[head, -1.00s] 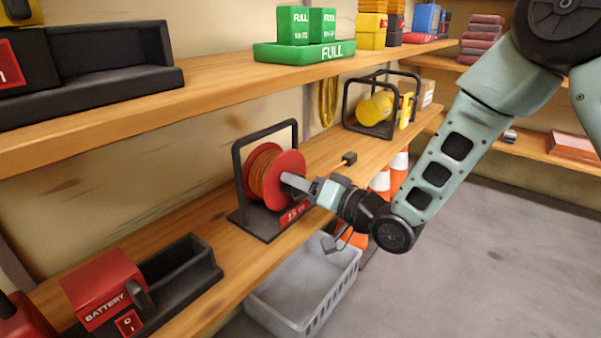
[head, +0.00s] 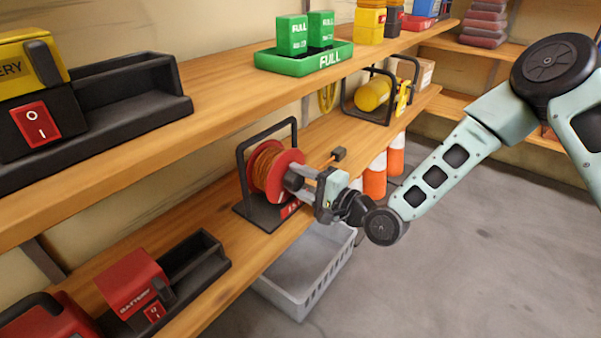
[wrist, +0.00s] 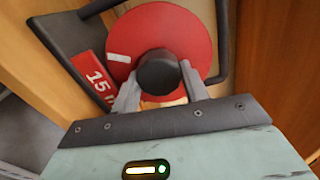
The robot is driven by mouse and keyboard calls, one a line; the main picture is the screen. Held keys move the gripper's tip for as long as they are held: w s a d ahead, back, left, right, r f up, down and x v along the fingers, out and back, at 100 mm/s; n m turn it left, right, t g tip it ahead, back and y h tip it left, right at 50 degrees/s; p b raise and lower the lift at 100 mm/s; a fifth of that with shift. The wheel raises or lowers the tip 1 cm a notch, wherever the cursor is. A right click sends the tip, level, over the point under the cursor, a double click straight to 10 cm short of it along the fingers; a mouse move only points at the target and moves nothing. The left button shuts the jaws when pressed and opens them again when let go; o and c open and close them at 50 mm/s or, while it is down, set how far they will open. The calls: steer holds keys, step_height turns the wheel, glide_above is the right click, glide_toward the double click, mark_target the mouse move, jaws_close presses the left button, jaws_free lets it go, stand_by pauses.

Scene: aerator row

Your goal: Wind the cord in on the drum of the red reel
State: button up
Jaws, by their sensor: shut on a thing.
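The red reel (head: 289,164) stands on the middle shelf in a black frame, with orange cord wound on its drum. In the wrist view its red disc (wrist: 190,25) faces me, with a white mark and a dark round knob (wrist: 157,73) at the front. My gripper (head: 300,183) is at the front of the reel, its two fingers (wrist: 160,92) shut on the knob, one on each side. A short stretch of orange cord ends in a dark plug (head: 339,153) on the shelf to the right of the reel.
A grey crate (head: 300,300) stands on the floor below the reel. A yellow reel (head: 373,95) in a black frame is farther along the shelf. Orange and white cones (head: 375,178) stand behind my wrist. A red battery (head: 133,283) is at lower left.

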steer(key=m+p, duration=0.1)
steer(key=m, duration=0.4)
steer(key=shift+f+m+p, duration=0.1)
steer(key=shift+m+p, duration=0.2)
steer(key=shift+p, duration=0.05)
steer(key=m, duration=0.5)
steer(key=shift+f+m, duration=0.15)
steer(key=shift+m, duration=0.25)
steer(key=shift+s, duration=0.1)
steer(key=o, duration=1)
steer(key=p+v, duration=0.1)
steer(key=v, duration=1.6)
steer(key=shift+s+d, duration=0.1)
steer(key=shift+s, duration=0.1)
